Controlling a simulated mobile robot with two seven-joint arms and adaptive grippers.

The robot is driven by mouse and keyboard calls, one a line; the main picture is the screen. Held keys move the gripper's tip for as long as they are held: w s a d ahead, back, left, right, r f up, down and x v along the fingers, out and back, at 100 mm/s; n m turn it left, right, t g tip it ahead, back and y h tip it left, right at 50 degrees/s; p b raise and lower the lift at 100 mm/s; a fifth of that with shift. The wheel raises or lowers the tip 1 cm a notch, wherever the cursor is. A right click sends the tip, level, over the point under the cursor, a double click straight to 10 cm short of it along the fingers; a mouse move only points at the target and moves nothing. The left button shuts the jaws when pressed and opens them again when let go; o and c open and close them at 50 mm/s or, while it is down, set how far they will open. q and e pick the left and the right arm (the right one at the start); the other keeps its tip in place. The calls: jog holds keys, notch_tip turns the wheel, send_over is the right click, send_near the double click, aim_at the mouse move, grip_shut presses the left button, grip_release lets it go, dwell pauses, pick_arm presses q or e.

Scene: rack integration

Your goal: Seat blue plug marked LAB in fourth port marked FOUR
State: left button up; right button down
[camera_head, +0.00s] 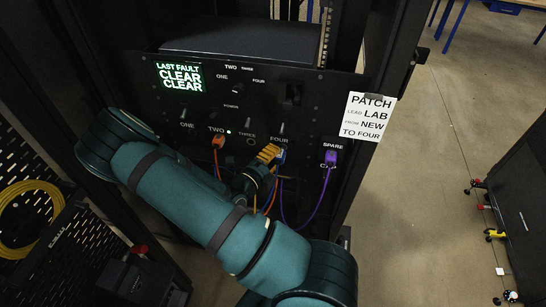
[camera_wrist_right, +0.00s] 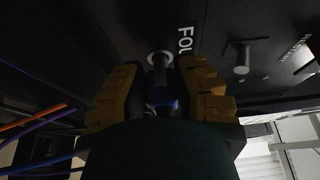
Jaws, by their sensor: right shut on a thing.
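My right gripper (camera_head: 268,158) is at the rack panel just below the FOUR label (camera_head: 279,139). Its yellow fingers are shut on the blue plug (camera_wrist_right: 161,100), which shows between them in the wrist view. The plug's dark front end points at the pale ring of the fourth port (camera_wrist_right: 160,57) and appears to overlap it. I cannot tell whether it is in the port or just in front of it. In the head view the gripper hides most of the plug and port. My left gripper is not in view.
An orange plug (camera_head: 218,141) sits at TWO and a purple plug (camera_head: 331,157) at SPARE, with cables hanging below. A toggle switch (camera_head: 282,128) stands above FOUR. A white PATCH note (camera_head: 368,116) hangs at the panel's right. Yellow cable (camera_head: 22,215) lies coiled at left.

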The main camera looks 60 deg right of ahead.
jog(key=shift+w+d, duration=0.35)
jog(key=shift+d, duration=0.55)
jog(key=c, duration=0.7)
grip_release()
jog(key=shift+c, duration=0.2)
jog(key=shift+a, duration=0.1)
jog(key=a, duration=1.1)
jog(key=shift+a, duration=0.4)
